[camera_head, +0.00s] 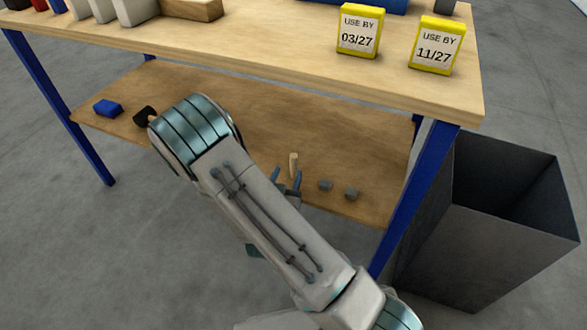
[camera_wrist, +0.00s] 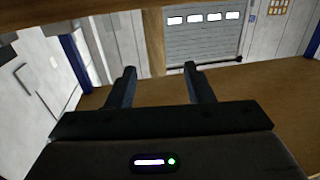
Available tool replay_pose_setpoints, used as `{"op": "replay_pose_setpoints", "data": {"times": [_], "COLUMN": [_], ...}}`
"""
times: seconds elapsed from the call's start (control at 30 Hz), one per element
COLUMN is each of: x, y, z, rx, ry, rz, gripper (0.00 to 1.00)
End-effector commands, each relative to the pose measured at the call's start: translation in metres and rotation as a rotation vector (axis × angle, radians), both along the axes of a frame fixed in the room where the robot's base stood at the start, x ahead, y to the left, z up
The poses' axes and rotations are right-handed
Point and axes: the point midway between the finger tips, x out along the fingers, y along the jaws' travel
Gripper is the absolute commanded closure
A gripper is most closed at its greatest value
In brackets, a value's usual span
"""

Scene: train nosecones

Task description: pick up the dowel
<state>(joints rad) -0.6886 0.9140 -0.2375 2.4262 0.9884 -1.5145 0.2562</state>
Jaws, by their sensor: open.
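The dowel (camera_head: 293,163) is a pale wooden stick standing upright on the lower shelf of the workbench. In the wrist view the dowel (camera_wrist: 153,40) rises ahead between the two fingers, a little left of the middle of the gap. My gripper (camera_head: 286,174) is low over the lower shelf, beside the dowel, partly hidden behind my arm. In the wrist view my gripper (camera_wrist: 160,69) is open and holds nothing. The dowel appears beyond the fingertips; the exact distance cannot be told.
Two small grey blocks (camera_head: 325,185) (camera_head: 352,193) lie on the lower shelf (camera_head: 330,130) right of the dowel. A blue block (camera_head: 108,108) and a black item (camera_head: 144,116) lie far left. The benchtop (camera_head: 270,40) overhangs the shelf. A dark bin (camera_head: 500,210) stands right.

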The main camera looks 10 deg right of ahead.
Motion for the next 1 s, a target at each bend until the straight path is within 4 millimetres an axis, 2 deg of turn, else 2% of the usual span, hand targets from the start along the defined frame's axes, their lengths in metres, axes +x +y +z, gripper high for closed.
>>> {"op": "replay_pose_setpoints", "data": {"times": [0.1,0.37,0.6,0.93,1.0], "x": [0.017,0.034,0.064,0.07,0.07], "y": [-0.009,-0.019,-0.038,-0.04,-0.04], "z": [-0.001,-0.003,-0.004,-0.002,-0.002], "rx": [0.001,0.002,0.002,0.0,0.0], "ry": [0.0,-0.001,-0.001,0.001,0.001], "rz": [-0.002,-0.002,-0.001,0.0,0.0], "gripper": [0.53,0.53,0.53,0.53,0.72]}}
